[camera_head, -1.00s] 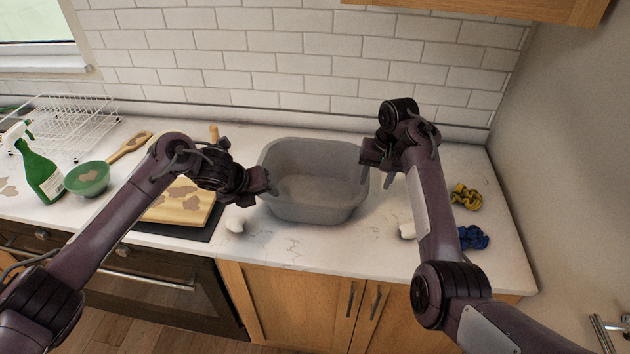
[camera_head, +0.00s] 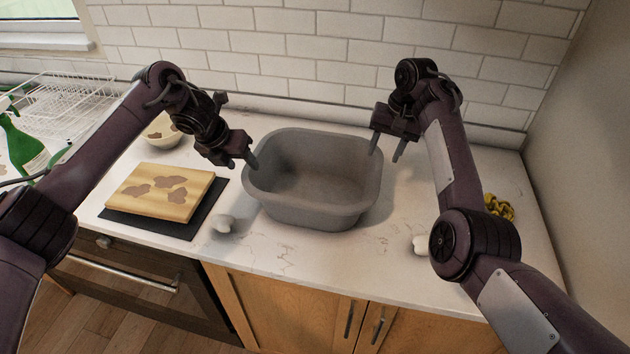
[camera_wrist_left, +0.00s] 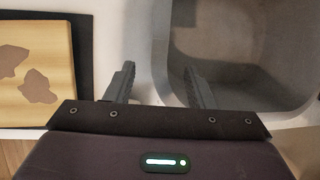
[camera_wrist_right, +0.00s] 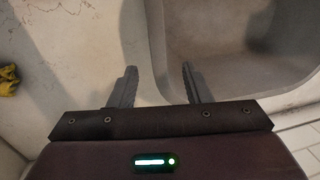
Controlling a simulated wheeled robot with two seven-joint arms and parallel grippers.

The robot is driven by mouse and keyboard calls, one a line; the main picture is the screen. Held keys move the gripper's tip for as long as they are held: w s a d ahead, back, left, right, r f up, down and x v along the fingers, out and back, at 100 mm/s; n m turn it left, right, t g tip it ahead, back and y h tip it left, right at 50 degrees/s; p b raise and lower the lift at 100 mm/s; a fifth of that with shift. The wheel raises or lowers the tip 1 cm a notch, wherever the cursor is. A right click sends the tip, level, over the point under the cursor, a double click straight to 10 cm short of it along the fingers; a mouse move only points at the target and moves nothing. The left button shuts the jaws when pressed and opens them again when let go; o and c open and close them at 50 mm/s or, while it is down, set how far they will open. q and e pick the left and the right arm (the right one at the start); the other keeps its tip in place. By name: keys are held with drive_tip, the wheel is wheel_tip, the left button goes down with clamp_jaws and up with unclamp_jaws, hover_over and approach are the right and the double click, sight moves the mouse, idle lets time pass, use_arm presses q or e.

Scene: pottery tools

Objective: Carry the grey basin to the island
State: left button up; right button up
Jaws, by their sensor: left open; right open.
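The grey basin (camera_head: 312,215) stands upright and empty on the white counter against the tiled wall. My left gripper (camera_head: 252,162) is open at the basin's left rim. In the left wrist view its fingers (camera_wrist_left: 158,85) point down around the rim, one on the outside and one towards the inside; contact cannot be told. My right gripper (camera_head: 388,150) is open at the basin's right rim. In the right wrist view its fingers (camera_wrist_right: 158,86) likewise sit on either side of the basin wall (camera_wrist_right: 158,45). The island is not in view.
A stained wooden board (camera_head: 150,190) on a dark mat lies left of the basin, with a bowl (camera_head: 160,132) behind. Small white objects lie at the front left (camera_head: 224,223) and front right (camera_head: 420,244). A yellow cloth (camera_head: 499,207) lies far right.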

sight(380, 164)
use_arm(q)
drive_tip(key=x, duration=0.8)
drive_tip(key=shift+w+d, duration=0.1)
use_arm(e)
drive_tip(key=f, duration=0.5)
drive_tip(key=a+f, duration=0.1)
drive_tip(key=f, duration=0.1)
drive_tip(key=shift+w+f, duration=0.2)
drive_tip(key=shift+f, duration=0.2)
use_arm(q)
drive_tip(key=c, duration=0.9)
use_arm(e)
drive_tip(key=c, duration=0.8)
use_arm(q)
clamp_jaws()
use_arm(e)
clamp_jaws()
use_arm(q)
drive_tip(key=shift+r, duration=0.1)
